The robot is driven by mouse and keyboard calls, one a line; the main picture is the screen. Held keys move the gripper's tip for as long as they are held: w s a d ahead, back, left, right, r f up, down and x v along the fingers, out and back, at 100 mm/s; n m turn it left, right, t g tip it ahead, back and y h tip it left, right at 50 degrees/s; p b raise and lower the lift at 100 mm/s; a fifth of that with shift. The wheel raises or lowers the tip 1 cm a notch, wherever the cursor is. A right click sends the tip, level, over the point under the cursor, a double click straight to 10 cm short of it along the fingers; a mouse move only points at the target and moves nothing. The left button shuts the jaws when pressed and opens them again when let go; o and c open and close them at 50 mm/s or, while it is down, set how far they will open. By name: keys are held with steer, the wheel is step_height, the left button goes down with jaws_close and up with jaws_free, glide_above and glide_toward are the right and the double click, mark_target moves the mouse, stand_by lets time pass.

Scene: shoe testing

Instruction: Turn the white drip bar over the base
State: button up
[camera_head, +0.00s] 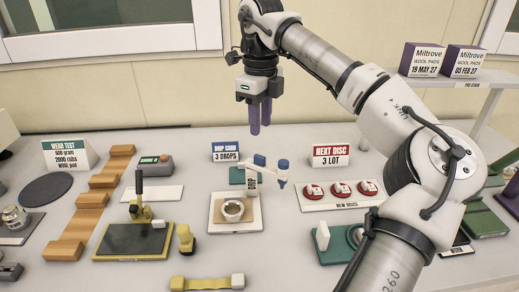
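The white drip bar (268,164) sits at the top of a post marked DRIP (251,184). It points to the right, and its end with a blue-capped dropper (282,170) hangs to the right of the base, not above it. My gripper (260,118) is high above and behind the bar, pointing down. Its two purple fingers look slightly apart, with nothing between them. It touches nothing.
A blue DRIP CORD 3 DROPS sign (225,151) stands behind the base. A NEXT DISC sign (335,155) and a tray of red discs (312,205) are to the right. A green device (335,250) is front right.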

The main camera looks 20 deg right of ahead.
mark_target(260, 156)
step_height(260, 156, down, 9)
steer(key=shift+r+p, duration=0.15)
steer(key=shift+p, duration=0.5)
jaws_close()
